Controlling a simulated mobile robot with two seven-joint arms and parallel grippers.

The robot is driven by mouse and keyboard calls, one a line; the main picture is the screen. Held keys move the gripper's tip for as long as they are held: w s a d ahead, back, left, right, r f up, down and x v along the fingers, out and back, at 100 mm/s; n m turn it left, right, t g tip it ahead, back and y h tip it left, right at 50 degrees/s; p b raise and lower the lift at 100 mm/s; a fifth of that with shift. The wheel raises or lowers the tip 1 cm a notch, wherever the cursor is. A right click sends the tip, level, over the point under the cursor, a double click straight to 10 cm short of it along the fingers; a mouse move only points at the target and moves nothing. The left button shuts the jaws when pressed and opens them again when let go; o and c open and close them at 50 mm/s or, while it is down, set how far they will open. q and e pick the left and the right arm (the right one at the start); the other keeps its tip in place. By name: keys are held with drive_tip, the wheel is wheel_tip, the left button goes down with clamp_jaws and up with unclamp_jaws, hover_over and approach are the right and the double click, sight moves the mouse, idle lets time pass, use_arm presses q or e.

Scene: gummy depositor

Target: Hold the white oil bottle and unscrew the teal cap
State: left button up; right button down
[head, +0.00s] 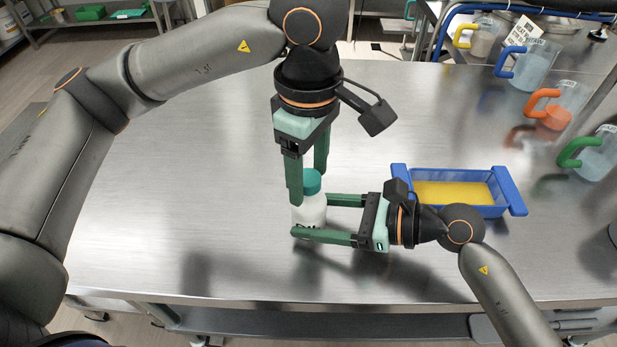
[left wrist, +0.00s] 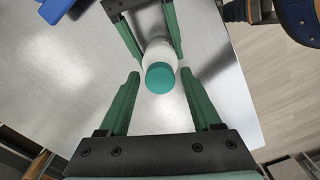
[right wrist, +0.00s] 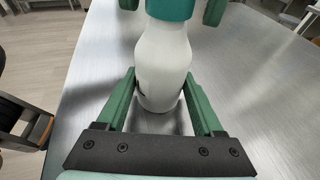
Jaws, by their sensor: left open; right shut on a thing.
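The white oil bottle (head: 310,214) stands upright on the steel table, with dark lettering partly visible on its side. Its teal cap (head: 311,181) is on top and also shows in the left wrist view (left wrist: 160,77). My right gripper (head: 310,217) is shut on the bottle's body from the right; the right wrist view shows the white body (right wrist: 163,65) between its green fingers. My left gripper (head: 308,188) points down over the bottle from above. It is open, with its fingers on either side of the cap and visible gaps in the left wrist view.
A blue tray (head: 397,180) with yellow contents sits right of the bottle, behind my right gripper. Clear jugs with coloured handles, such as the orange-handled jug (head: 563,95), line the right side. The table (head: 170,200) is clear to the left.

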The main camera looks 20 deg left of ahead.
use_arm(q)
drive_tip(key=m, duration=0.6)
drive_tip(key=shift+c, duration=0.2)
clamp_jaws()
idle(1.0)
drive_tip(key=n, duration=0.9)
drive_tip(key=shift+r, duration=0.1)
